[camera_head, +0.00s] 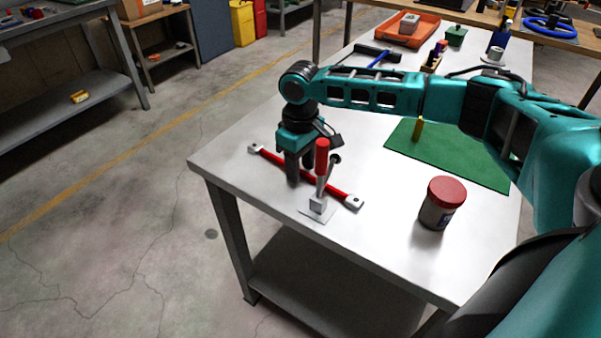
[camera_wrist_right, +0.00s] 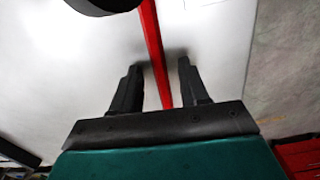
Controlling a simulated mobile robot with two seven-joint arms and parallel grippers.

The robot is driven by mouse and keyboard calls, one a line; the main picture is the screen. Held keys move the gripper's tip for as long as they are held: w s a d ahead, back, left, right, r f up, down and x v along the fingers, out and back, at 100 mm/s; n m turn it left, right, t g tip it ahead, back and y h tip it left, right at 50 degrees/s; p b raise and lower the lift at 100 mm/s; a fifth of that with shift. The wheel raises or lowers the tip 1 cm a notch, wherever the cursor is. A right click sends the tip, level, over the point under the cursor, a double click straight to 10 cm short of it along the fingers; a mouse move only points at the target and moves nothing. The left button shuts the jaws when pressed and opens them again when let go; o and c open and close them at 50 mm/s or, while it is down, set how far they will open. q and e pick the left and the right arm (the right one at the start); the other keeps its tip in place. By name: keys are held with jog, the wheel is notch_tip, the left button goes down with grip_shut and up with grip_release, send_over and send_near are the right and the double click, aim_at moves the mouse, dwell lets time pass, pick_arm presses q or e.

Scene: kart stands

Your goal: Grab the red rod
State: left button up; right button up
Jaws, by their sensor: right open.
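The red rod (camera_head: 330,186) lies flat on the light table top near its left end, with pale flat ends that have holes. My right gripper (camera_head: 299,178) points down over the rod's middle and hides part of it. In the right wrist view the rod (camera_wrist_right: 152,42) passes between the two dark fingers of the gripper (camera_wrist_right: 158,68), which are apart with a gap on each side. I cannot tell the fingertips' exact height over the table. My left gripper is in neither view.
A toggle clamp with a red upright handle (camera_head: 322,156) stands right beside the rod and gripper. A red-lidded jar (camera_head: 442,203) is to the right. A green mat (camera_head: 460,162) lies behind, with a small yellow piece (camera_head: 418,128). An orange tray (camera_head: 388,34) stands farther back.

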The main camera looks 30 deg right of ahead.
jog(key=shift+c, duration=0.2)
grip_shut()
jog(key=shift+r, duration=0.1)
dwell(0.4)
